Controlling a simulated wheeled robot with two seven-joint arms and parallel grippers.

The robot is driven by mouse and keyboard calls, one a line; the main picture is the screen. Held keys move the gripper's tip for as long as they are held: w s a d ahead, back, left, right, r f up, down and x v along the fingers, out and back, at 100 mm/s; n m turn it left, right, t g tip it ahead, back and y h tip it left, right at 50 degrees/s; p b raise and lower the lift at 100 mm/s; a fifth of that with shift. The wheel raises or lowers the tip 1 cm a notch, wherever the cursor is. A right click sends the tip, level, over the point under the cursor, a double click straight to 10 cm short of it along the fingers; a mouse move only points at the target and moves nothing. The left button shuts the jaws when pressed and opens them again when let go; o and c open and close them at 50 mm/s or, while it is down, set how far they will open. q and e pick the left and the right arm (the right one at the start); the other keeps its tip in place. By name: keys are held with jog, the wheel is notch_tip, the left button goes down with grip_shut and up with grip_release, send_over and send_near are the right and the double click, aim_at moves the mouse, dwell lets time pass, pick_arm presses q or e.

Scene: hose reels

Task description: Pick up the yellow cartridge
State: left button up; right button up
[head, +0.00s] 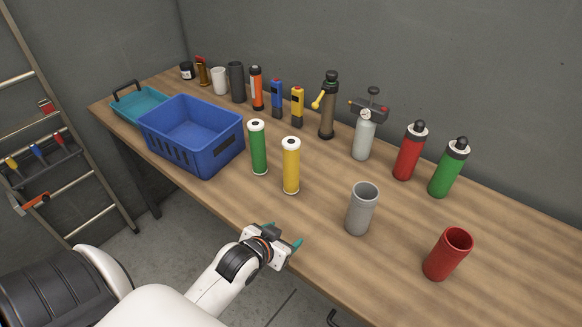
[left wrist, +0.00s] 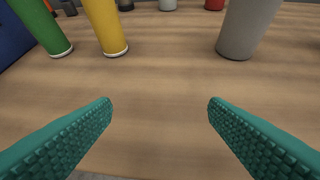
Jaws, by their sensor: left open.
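The yellow cartridge (head: 291,166) stands upright on the wooden table, with a white cap and a dark dot on top. A green cartridge (head: 258,148) stands just left of it. My left gripper (head: 285,236) is open and empty at the table's front edge, in front of the yellow cartridge and apart from it. In the left wrist view the teal fingers (left wrist: 160,102) are spread wide over bare wood. The lower part of the yellow cartridge (left wrist: 107,28) shows beyond them, left of centre; its top is cut off. My right gripper is not in view.
A blue basket (head: 190,135) stands left of the cartridges. A grey cup (head: 361,209) stands to their right, with a red cup (head: 448,254) farther right. Several bottles and tools line the wall side. The wood between gripper and yellow cartridge is clear.

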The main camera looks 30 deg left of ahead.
aim_at(286, 156)
pick_arm(q)
jog(key=w+a+r+t, duration=0.2)
jog(key=w+a+r, duration=0.1)
jog(key=w, duration=0.2)
jog(key=w+a+r+n+t+y+p, duration=0.1)
jog(key=w+a+r+t, duration=0.1)
jog(key=w+a+r, duration=0.1)
jog(key=w+a+r+t+p, duration=0.1)
jog(key=w+a+r+t, duration=0.2)
jog(key=w, duration=0.3)
jog(key=shift+w+a+r+n+y, duration=0.2)
jog(key=shift+w+r+n+y, duration=0.1)
jog(key=shift+w+r, duration=0.05)
jog(key=shift+w+f, duration=0.1)
jog(key=shift+w, duration=0.15)
jog(key=shift+w+r+p, duration=0.2)
jog(key=shift+w+p, duration=0.15)
jog(key=shift+w, duration=0.2)
jog(key=w+p, duration=0.1)
jog(key=w, duration=0.2)
jog(key=shift+w+f, duration=0.15)
jog(key=shift+w+a+f, duration=0.15)
jog(key=shift+w, duration=0.25)
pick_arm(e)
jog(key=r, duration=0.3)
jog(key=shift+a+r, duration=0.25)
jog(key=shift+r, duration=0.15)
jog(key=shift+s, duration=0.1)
